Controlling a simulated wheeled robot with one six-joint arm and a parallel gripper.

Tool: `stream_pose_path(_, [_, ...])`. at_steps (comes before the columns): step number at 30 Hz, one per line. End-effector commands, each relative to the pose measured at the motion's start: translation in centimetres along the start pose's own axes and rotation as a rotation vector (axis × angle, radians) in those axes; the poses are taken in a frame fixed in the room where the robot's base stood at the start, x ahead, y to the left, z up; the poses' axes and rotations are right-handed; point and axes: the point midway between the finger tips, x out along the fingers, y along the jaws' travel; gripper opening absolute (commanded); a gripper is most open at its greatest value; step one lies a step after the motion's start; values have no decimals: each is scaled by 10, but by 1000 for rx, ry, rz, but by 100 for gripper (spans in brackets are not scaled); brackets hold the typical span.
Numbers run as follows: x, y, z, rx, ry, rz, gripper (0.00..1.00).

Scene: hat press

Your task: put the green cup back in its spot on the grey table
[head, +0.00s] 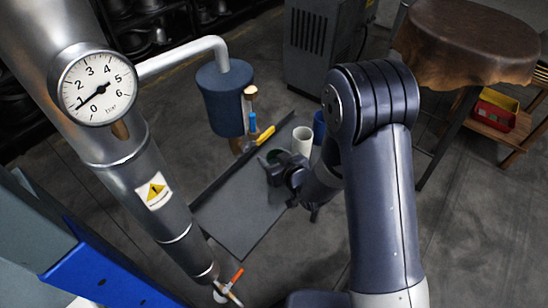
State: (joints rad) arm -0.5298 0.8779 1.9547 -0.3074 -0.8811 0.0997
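The grey table (238,212) is a narrow dark tabletop in the middle of the head view. A dark green rim, which looks like the green cup (273,155), shows at its right side, just beyond my gripper (277,172). My gripper reaches in from the right over the table's right edge and covers most of the cup. Its fingers are small and dark here, so I cannot tell whether they are closed on the cup or whether the cup touches the table.
A white cup (302,141) and a blue cup (319,124) stand close behind my gripper. A yellow-handled tool (264,136) and a brush-like tool (250,98) are at the table's far end. A pipe with a gauge (98,88) rises at left. The table's near part is bare.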

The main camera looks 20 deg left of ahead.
Motion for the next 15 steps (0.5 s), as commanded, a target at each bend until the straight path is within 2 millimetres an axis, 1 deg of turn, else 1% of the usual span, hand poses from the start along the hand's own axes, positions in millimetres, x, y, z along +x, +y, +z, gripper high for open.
stream_pose_path(1, [0, 0, 0, 0, 0, 0, 60])
stream_pose_path(6, [0, 0, 0, 0, 0, 0, 74])
stream_pose_path(15, [-1, 0, -2, 0, 0, 0, 74])
